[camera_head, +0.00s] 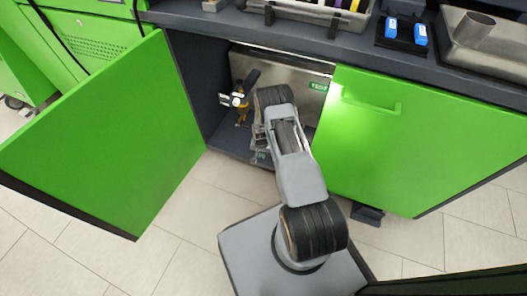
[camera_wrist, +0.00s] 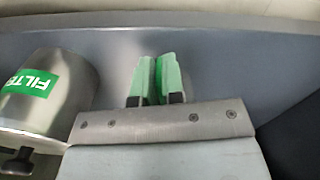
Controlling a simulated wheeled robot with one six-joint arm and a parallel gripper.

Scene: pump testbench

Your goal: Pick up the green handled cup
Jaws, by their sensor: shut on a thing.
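My gripper (camera_wrist: 157,78) shows in the wrist view, its two pale green fingertips nearly together. It is shut on a narrow, brighter green piece (camera_wrist: 158,82), which looks like the handle of the green handled cup. The rest of the cup is mostly hidden behind the fingers and the metal gripper housing. A faint grey rounded shape beside the right finger may be part of it.
A metal canister with a green FILTER label (camera_wrist: 45,90) stands left of my gripper. In the head view, a yellow and black fitting (camera_head: 241,105) is left of my arm inside the cabinet. Green doors, left (camera_head: 110,130) and right (camera_head: 415,135), flank the opening. The counter (camera_head: 290,38) overhangs it.

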